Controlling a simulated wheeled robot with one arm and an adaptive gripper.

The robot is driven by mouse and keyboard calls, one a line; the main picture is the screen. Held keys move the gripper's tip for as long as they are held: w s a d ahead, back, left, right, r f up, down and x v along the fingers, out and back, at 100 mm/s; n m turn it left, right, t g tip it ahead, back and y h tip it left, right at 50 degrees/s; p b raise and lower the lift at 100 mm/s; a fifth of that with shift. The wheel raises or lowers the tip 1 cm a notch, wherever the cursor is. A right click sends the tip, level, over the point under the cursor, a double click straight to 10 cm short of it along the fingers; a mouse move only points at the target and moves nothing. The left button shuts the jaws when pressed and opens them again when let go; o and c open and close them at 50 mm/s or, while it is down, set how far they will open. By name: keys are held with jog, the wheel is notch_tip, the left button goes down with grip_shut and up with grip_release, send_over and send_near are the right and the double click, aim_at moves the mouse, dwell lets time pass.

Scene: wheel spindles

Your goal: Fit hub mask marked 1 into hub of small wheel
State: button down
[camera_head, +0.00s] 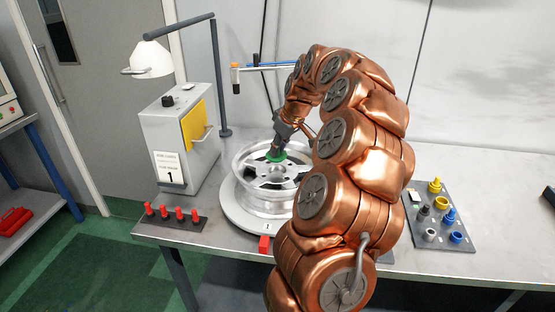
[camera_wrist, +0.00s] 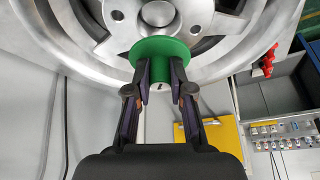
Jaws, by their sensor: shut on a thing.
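A silver wheel (camera_head: 262,200) lies flat on a round plate (camera_head: 235,213) on the bench. My gripper (camera_head: 277,149) points down over the wheel's middle and is shut on a green hub mask (camera_head: 279,158). In the wrist view, the mask (camera_wrist: 160,48) sits between the fingertips of my gripper (camera_wrist: 161,72), its round flange facing the wheel (camera_wrist: 225,45). The flange overlaps the edge of the central hub (camera_wrist: 158,13), which shows partly beyond it. The mask looks off-centre from the hub. I cannot tell whether they touch.
A dark board (camera_head: 440,235) with yellow, blue and grey masks lies at the right of the bench. A grey box (camera_head: 185,140) with a yellow panel stands left of the wheel. A rack of red pieces (camera_head: 175,217) lies at the front left. A lamp (camera_head: 152,60) hangs above.

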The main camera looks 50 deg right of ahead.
aim_at(281, 156)
jog(key=shift+s+f+p, duration=0.1)
jog(key=shift+f+p, duration=0.55)
jog(key=shift+f, duration=1.9)
jog(key=c, duration=1)
grip_release()
jog(key=shift+c, duration=0.2)
jog(key=shift+r, duration=0.2)
jog(key=b+v, duration=0.3)
jog(key=v, duration=0.8)
jog(key=shift+r, duration=0.35)
